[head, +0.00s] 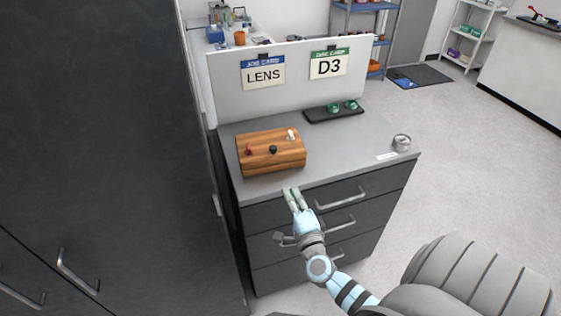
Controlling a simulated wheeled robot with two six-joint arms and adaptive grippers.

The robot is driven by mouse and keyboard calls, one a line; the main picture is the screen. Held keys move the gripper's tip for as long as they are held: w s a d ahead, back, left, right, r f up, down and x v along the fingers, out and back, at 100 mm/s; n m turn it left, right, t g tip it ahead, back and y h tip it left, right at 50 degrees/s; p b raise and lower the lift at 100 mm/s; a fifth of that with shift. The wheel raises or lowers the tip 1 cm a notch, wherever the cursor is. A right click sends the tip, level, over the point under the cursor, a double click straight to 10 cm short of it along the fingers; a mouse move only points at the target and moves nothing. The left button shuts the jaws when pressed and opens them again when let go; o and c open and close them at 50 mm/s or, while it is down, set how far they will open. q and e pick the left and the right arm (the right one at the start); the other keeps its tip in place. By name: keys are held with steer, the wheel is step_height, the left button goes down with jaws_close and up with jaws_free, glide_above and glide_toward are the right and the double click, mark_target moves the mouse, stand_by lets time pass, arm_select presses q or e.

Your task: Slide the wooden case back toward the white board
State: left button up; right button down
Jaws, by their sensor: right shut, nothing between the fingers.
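The wooden case (271,157) sits on the left part of the grey cabinet top (345,151). It has a red knob, a black knob and a white knob on it. The white board (228,88) stands upright along the back edge of the top, with a strip of bare surface between it and the case. My right gripper (291,191) is shut and empty at the front edge of the top, just in front of the case's lower right side. A small gap seems to show between the fingertips and the case. My left gripper is not in view.
A black tray (320,117) with green round pieces lies right of the case near the board. A small metal tin (402,142) stands at the right corner. A tall dark cabinet (95,120) fills the left side. Drawer handles (341,198) project below my right gripper.

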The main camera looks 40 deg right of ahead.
steer(key=x, duration=0.4)
steer(key=b+x, duration=0.1)
steer(key=x, duration=0.3)
steer(key=b+x, duration=0.1)
steer(key=x, duration=0.3)
steer(key=shift+w+d+f, duration=0.1)
steer(key=shift+w+f, duration=0.1)
steer(key=shift+f, duration=0.05)
steer(key=shift+w+d+r+b, duration=0.2)
steer(key=shift+w+b, duration=0.15)
steer(key=shift+w, duration=0.2)
